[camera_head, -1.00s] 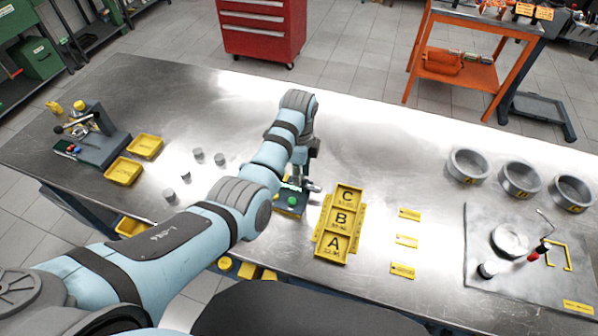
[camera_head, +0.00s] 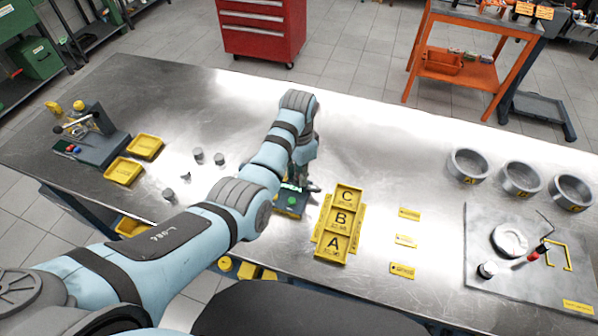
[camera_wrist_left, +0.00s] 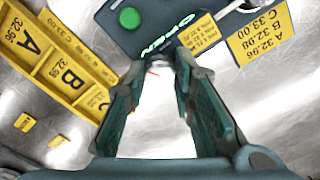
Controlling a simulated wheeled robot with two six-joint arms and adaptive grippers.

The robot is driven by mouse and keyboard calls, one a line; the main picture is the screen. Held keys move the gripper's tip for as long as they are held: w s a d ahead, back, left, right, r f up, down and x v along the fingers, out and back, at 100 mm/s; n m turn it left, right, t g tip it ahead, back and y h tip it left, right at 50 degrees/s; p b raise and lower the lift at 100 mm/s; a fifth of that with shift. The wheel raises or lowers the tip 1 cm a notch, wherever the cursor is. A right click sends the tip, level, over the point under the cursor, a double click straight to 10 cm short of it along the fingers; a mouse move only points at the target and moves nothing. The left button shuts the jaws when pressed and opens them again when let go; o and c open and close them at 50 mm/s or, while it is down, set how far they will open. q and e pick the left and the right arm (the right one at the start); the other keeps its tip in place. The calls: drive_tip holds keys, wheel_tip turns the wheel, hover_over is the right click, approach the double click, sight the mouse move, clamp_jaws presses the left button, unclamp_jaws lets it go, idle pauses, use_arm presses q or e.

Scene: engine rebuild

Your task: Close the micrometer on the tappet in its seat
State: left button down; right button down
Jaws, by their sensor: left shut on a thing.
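The micrometer station is a dark box (camera_head: 288,206) with a green button, below my left wrist in the head view. In the left wrist view its body (camera_wrist_left: 150,12) shows a green display reading OPEN. My left gripper (camera_wrist_left: 160,62) points down at the station's edge, its fingers closed on a small silver part that looks like the micrometer's thimble (camera_head: 313,187). The fingers hide most of that part. The tappet in its seat and the measuring gap cannot be made out. My right gripper is not in view.
A yellow tray marked A, B and C (camera_head: 318,245) stands close to the right of the station. Several grey cylinders (camera_head: 169,195) stand to the left, near yellow bins (camera_head: 124,171). Three metal rings (camera_head: 467,167) and a grey mat (camera_head: 480,225) lie at the right.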

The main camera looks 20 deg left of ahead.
sight(298, 176)
use_arm(q)
drive_tip(key=n, duration=0.6)
drive_tip(key=shift+s+f, duration=0.2)
drive_tip(key=n, duration=0.6)
drive_tip(key=shift+n, duration=0.4)
drive_tip(key=c, duration=1.3)
unclamp_jaws()
drive_tip(key=shift+c, duration=0.2)
drive_tip(key=shift+w+r, duration=0.1)
drive_tip(key=shift+r, duration=0.2)
wheel_tip(298, 176, up, 7)
drive_tip(key=shift+r, duration=0.1)
